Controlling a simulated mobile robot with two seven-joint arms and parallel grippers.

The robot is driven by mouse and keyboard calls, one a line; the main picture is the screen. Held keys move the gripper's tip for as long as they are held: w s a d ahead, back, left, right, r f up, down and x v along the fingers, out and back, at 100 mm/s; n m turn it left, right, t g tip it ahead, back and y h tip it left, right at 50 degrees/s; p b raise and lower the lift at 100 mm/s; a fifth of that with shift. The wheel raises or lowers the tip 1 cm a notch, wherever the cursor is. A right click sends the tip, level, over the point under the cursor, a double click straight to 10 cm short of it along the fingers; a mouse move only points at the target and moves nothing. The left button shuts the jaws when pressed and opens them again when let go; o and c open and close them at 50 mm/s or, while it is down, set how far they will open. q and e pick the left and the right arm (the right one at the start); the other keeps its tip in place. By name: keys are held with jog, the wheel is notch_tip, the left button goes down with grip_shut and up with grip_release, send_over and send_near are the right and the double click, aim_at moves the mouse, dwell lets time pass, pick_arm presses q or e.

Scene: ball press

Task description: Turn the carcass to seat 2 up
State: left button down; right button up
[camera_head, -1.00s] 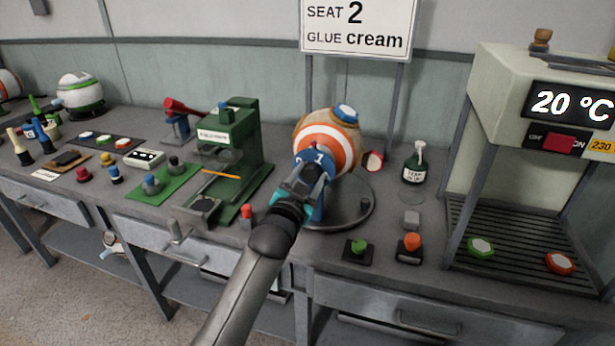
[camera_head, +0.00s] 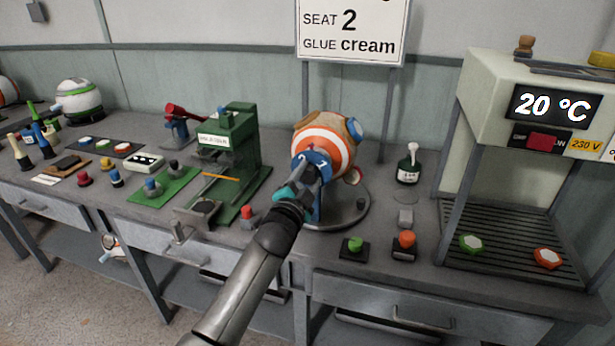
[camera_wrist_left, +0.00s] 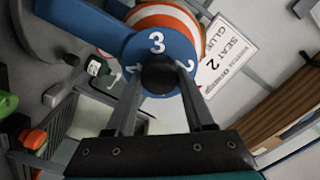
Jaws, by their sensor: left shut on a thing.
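The carcass (camera_head: 326,138) is a tan ball with orange and white bands on a round grey stand. A blue cap shows at its upper right and a red-rimmed part at its lower right. A blue numbered disc (camera_head: 303,161) is on its near side. In the left wrist view the disc (camera_wrist_left: 100,30) shows a 3 at the top, a 2 to the right and a partly hidden numeral to the left. My left gripper (camera_wrist_left: 158,85) is shut on the black knob (camera_wrist_left: 158,68) at the disc's centre. The right gripper is not in view.
A sign (camera_head: 350,32) behind reads seat 2, glue cream. A green press (camera_head: 238,150) stands left of the carcass. Small parts crowd the bench's left.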

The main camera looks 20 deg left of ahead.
pick_arm(q)
jog(key=shift+m, duration=1.7)
jog(key=shift+f+m+p, duration=0.1)
jog(key=shift+m+p, duration=0.2)
jog(key=shift+m, duration=1.6)
jog(key=shift+c, duration=1.3)
grip_release()
jog(key=shift+s, duration=0.5)
jog(key=s+p, duration=0.2)
jog(key=s, duration=1.2)
jog(key=shift+s+a, duration=0.15)
jog(key=shift+a, duration=0.1)
